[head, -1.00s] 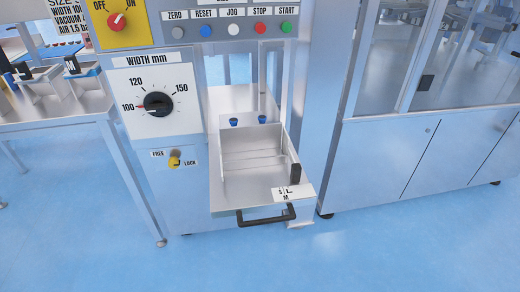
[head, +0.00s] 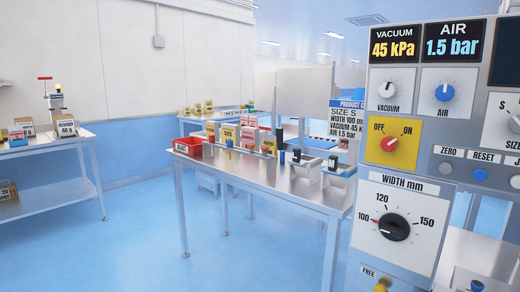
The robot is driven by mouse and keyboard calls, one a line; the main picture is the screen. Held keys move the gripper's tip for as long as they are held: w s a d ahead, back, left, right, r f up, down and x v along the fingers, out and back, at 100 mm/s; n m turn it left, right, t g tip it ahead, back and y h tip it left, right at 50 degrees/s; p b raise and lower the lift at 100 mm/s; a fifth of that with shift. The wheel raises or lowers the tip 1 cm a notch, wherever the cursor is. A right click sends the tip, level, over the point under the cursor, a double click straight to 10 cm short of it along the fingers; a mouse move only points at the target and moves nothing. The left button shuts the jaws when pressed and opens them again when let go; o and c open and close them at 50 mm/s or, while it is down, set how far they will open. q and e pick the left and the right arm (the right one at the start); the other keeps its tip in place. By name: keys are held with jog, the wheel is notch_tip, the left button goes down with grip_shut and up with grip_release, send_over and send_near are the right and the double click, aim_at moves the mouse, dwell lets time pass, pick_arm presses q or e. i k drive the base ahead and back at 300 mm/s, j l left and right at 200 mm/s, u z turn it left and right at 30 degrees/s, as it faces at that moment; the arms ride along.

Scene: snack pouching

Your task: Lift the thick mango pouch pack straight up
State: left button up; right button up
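Neither of my grippers shows in the head view. I cannot make out for certain which item is the thick mango pouch pack. Small yellow-labelled packs (head: 229,133) and reddish packs stand in a row on the middle metal table (head: 262,173), too small to read. A box with a label reading mango 40 g (head: 66,126) stands on the left table (head: 40,146).
A red tray (head: 187,147) sits at the middle table's left end, and metal bins (head: 305,170) at its right end. The machine panel (head: 400,215) with dials fills the right side. Blue floor (head: 150,235) is clear between the tables.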

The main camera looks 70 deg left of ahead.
aim_at(212, 128)
jog(key=u, duration=2.7)
jog(key=i+j+u, duration=0.2)
jog(key=i+u, duration=0.4)
jog(key=i, duration=1.15)
jog(key=i+z, duration=0.1)
jog(key=i, duration=0.7)
jog(key=i+j+z, duration=0.1)
jog(key=i, duration=0.65)
jog(key=i+j+z, duration=0.1)
jog(key=i+z, duration=0.3)
jog(key=i+j+z, duration=0.2)
jog(key=i+z, duration=0.2)
jog(key=i+j+z, duration=0.5)
jog(key=j+z, duration=0.25)
